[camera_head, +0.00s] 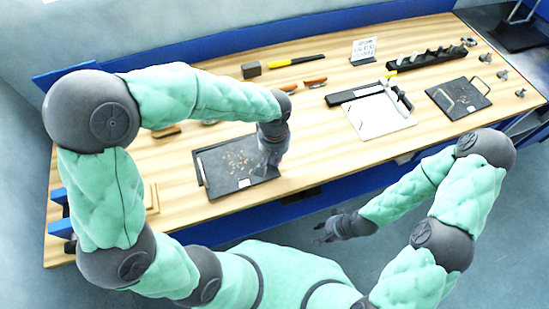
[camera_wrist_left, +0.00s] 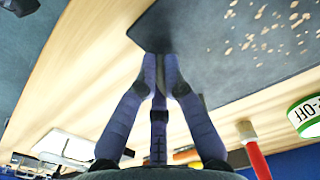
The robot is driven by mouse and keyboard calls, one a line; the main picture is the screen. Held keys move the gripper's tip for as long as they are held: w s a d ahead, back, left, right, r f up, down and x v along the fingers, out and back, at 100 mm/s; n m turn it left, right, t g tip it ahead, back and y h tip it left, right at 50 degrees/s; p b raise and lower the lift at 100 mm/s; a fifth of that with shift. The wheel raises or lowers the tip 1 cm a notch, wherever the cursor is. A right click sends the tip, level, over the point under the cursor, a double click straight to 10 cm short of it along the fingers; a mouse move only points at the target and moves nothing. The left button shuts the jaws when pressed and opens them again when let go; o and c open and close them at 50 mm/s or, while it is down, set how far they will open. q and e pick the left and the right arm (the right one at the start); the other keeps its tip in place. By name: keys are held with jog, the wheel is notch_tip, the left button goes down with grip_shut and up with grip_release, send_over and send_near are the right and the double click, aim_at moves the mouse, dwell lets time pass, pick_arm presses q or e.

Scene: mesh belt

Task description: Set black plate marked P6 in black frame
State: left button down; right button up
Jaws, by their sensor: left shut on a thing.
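A black speckled plate (camera_head: 232,160) with a small white label lies or hovers at the front left of the table; the label is too small to read. My left gripper (camera_head: 268,152) is at its right edge. In the left wrist view its fingertips (camera_wrist_left: 160,62) are closed on the edge of the speckled plate (camera_wrist_left: 235,45) near a corner. A thin dark strip (camera_head: 200,172) shows along the plate's left side; I cannot tell if it belongs to the black frame. My right gripper (camera_head: 325,228) is empty, fingers spread, in front of the table.
A white board (camera_head: 378,118) and a black bar (camera_head: 355,93) lie mid-table. Open wood lies between the plate and the white board.

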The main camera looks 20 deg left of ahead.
pick_arm(q)
jog(key=c, duration=1.3)
grip_release()
jog(key=shift+s, duration=0.1)
jog(key=shift+c, duration=0.2)
jog(key=shift+r, duration=0.1)
notch_tip(320, 180, up, 12)
jog(key=p, duration=0.3)
jog(key=shift+p, duration=0.3)
